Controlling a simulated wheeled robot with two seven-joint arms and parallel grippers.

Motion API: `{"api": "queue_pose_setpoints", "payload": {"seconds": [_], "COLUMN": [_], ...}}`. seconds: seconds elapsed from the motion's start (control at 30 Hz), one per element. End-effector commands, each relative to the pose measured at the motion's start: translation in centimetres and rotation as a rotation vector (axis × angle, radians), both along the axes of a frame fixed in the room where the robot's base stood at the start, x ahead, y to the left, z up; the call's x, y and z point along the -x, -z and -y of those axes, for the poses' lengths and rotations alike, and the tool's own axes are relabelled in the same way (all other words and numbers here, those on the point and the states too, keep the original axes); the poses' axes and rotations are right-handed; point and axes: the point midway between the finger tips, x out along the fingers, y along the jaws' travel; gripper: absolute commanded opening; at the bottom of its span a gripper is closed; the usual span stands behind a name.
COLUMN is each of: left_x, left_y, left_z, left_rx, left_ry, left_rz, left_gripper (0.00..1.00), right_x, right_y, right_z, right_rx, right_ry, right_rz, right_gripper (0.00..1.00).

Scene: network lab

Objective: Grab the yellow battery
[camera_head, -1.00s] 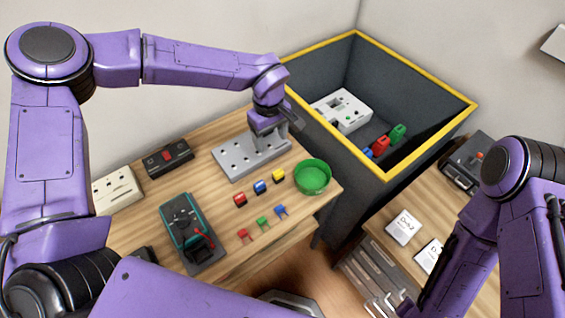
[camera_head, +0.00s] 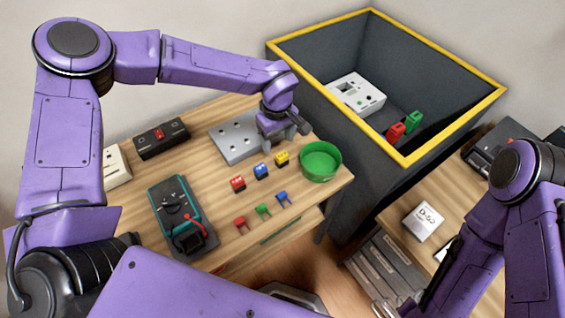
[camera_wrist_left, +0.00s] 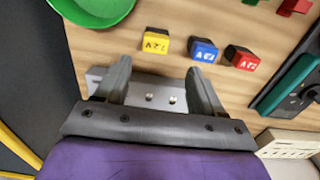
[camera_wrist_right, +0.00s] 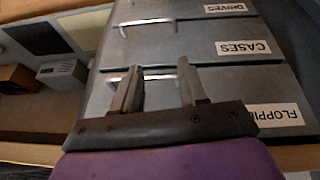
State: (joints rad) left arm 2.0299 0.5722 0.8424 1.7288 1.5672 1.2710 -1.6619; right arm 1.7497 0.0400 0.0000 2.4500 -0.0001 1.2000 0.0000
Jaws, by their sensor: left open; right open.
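The yellow battery (camera_head: 282,158) is a small block on the wooden table, at the right end of a row with a blue battery (camera_head: 261,171) and a red one (camera_head: 238,184). In the left wrist view the yellow battery (camera_wrist_left: 155,41) lies just beyond my left fingertips, apart from them. My right gripper (camera_wrist_right: 158,80) is open and empty in front of labelled drawers.
A green bowl (camera_head: 320,162) stands right of the yellow battery. The grey plate (camera_head: 232,140) lies under my left gripper. A meter (camera_head: 181,218) and small red, green and blue parts (camera_head: 263,210) are nearer. A dark yellow-rimmed bin (camera_head: 448,125) stands at the right.

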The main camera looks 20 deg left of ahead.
Motion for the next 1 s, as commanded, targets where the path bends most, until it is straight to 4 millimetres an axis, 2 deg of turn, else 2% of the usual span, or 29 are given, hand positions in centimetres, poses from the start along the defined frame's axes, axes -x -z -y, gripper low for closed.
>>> {"api": "queue_pose_setpoints", "payload": {"seconds": [0.5,0.73,0.77,0.8,0.93,1.0], "left_x": [-0.1,-0.1,-0.1,-0.1,-0.1,-0.1], "left_y": [7.5,8.0,8.0,8.0,8.0,8.0], "left_z": [1.2,1.2,1.2,1.2,1.2,1.2], "left_rx": [-0.001,-0.001,-0.001,-0.001,-0.001,-0.001], "left_ry": [-0.001,-0.001,-0.001,-0.001,-0.001,-0.001], "left_rz": [-0.002,0.001,0.001,0.001,0.001,0.001], "left_gripper": [0.68,0.68,0.65,0.52,0.10,0.10], "right_x": [0.0,0.0,0.0,0.0,0.0,0.0], "right_y": [-2.3,-2.2,-2.2,-2.2,-2.2,-2.2], "right_z": [0.0,0.0,0.0,0.0,0.0,0.0], "right_rx": [0.000,0.000,0.000,0.000,0.000,0.000], "right_ry": [0.000,0.000,0.000,0.000,0.000,0.000], "right_rz": [0.000,0.000,0.000,0.000,0.000,0.000], "right_gripper": [0.43,0.43,0.43,0.43,0.43,0.43]}}
